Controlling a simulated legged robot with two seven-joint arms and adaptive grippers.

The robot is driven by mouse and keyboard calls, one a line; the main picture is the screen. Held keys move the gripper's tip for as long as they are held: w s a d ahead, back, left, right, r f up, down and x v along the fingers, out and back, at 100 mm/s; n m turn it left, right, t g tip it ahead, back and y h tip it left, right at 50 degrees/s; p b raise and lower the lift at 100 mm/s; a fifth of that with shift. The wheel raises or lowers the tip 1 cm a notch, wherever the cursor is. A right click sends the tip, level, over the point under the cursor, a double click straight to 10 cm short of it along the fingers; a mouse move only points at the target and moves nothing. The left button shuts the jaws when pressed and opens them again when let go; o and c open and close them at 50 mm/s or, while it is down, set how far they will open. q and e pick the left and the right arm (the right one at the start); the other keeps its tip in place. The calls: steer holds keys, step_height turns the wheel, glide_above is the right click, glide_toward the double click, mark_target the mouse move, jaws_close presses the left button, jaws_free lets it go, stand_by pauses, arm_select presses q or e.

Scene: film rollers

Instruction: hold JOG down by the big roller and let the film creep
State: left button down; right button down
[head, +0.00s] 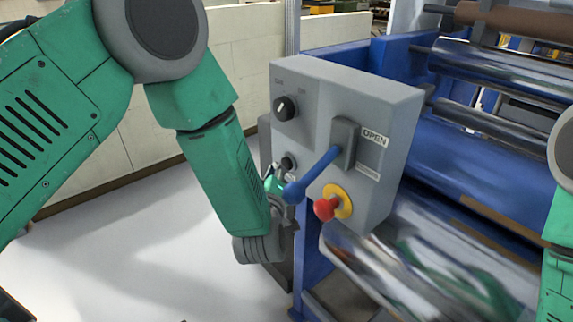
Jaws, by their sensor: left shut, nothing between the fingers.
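A grey control box (330,100) is fixed to the blue machine frame. On its front are a black rotary knob (286,107), a smaller dark round control (289,162), a blue-handled lever (318,172) beside an OPEN label, and a red mushroom button (327,207) on a yellow ring. I cannot read a JOG label. My left gripper (282,186) is shut and empty, at the lower left of the box front, just below the dark control and partly behind the lever handle. Whether it touches a button is hidden. A large shiny roller (430,265) lies lower right, its surface blurred. My right gripper is out of view.
More rollers (495,70) and a brown film core (515,20) sit at the upper right in the blue frame (320,245). A pale block wall (245,70) stands behind. The light floor (130,250) at left is clear.

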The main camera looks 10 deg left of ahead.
arm_select(q)
steer(key=shift+a, duration=0.15)
stand_by(0.4)
steer(key=shift+w+d, duration=0.25)
steer(key=shift+d, duration=0.1)
steer(key=shift+w+d+r, duration=0.1)
steer(key=shift+w+d, duration=0.15)
steer(key=shift+w, duration=0.1)
stand_by(3.6)
steer(key=shift+s+a, duration=0.55)
steer(key=shift+s, duration=0.15)
steer(key=s+a, duration=0.1)
steer(key=s, duration=0.1)
steer(key=s+a, duration=0.2)
steer(key=shift+a, duration=0.1)
stand_by(0.4)
